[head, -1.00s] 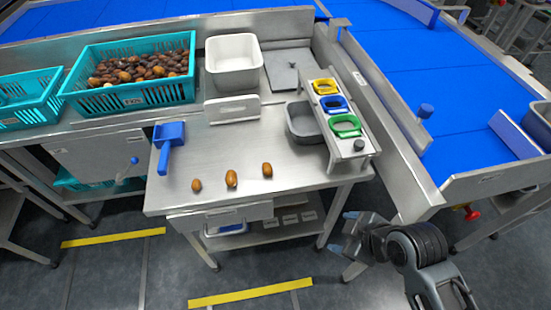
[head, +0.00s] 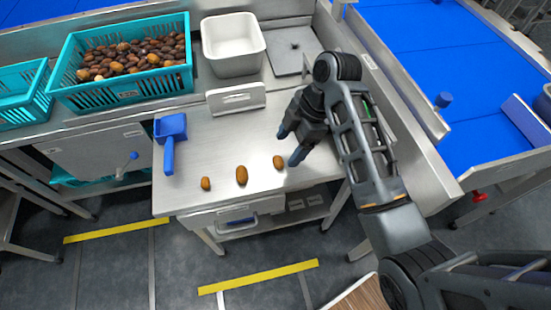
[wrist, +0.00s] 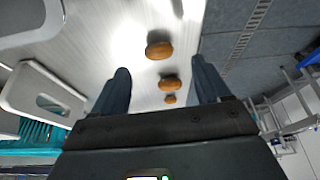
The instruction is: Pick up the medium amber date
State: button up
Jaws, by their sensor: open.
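Three brown-amber dates lie apart in a row near the front edge of the steel table. The left date (head: 206,184) looks smallest, the middle date (head: 241,175) largest, and the right date (head: 278,162) in between, apparently the medium one. The exact height gap cannot be told.
A blue scoop (head: 170,130) lies at the table's left. A teal crate of dates (head: 120,93), a white bin (head: 233,45) and a metal stand (head: 236,98) are behind. The table's middle is clear.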

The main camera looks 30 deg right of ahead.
aim_at(280, 159)
jog(key=p+x, duration=0.1)
jog(key=x, duration=0.4)
jog(key=shift+w+a+f, duration=0.1)
jog(key=shift+f, duration=0.25)
jog(key=shift+c, duration=0.2)
jog(key=c, duration=0.7)
